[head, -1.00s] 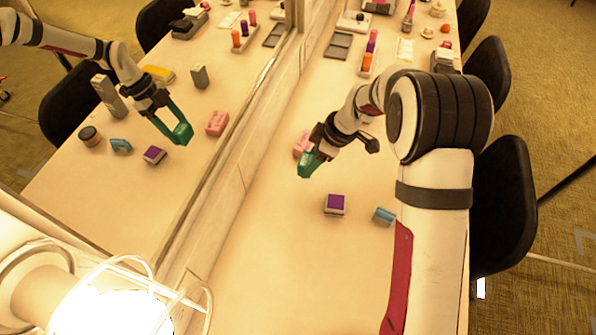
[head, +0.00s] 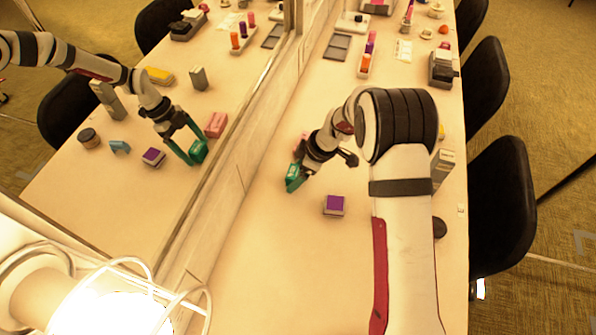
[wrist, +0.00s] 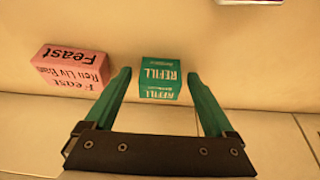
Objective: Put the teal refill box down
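The teal refill box (wrist: 160,76) appears to stand on the counter by the mirror's ledge, with white "REFILL" lettering on its faces. In the wrist view it lies between the teal fingers of my gripper (wrist: 158,73), with a visible gap on both sides. The fingers are spread and not closed on it. In the head view the box (head: 293,178) shows under my gripper (head: 292,181), partly covered by it. The mirror reflection also shows open fingers around the box.
A pink box (wrist: 72,68) sits left of the refill box in the wrist view. A purple-topped box (head: 335,205) stands nearby in the head view. My arm hides a blue box seen in the mirror (head: 236,175). The near counter is clear.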

